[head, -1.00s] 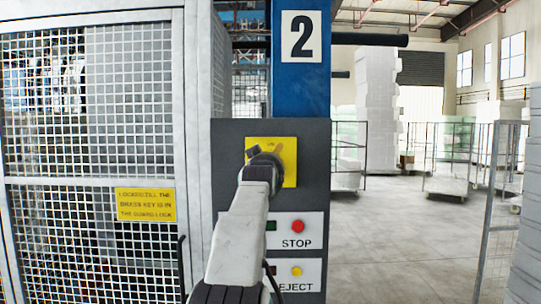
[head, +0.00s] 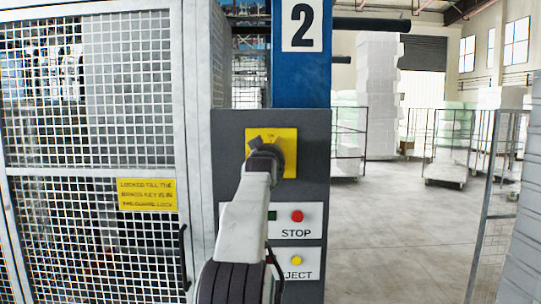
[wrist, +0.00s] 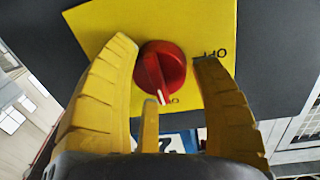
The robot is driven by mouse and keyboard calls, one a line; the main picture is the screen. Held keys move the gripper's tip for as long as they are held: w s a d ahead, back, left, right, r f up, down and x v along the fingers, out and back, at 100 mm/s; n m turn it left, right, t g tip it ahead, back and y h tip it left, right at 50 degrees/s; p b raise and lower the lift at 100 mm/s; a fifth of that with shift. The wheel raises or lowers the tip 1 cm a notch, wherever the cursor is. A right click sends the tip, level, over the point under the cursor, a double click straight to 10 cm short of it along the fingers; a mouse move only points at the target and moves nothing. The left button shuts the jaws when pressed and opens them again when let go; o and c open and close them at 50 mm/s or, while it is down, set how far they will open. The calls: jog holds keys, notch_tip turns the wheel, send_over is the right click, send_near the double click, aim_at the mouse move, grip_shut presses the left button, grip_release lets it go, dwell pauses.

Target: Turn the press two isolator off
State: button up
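The press two isolator is a round red knob (wrist: 160,68) on a yellow plate (wrist: 110,22) in the wrist view, which sees it upside down. The knob's white pointer mark points at small lettering at the plate's lower edge, seemingly ON; OFF is printed to the right. My gripper (wrist: 165,52) is open, with yellow fingers on both sides of the knob and gaps visible; I cannot tell whether any finger touches it. In the head view my gripper (head: 264,148) covers the knob, and the yellow plate (head: 288,165) shows around it.
Below the plate on the dark panel (head: 230,125) are a red STOP button (head: 296,216) and a yellow EJECT button (head: 296,260). The sign 2 (head: 302,26) is above. A mesh guard (head: 120,120) stands left, with open floor (head: 390,225) right.

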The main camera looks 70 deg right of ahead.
jog(key=shift+r, duration=0.15)
jog(key=c, duration=0.8)
jog(key=shift+c, duration=0.2)
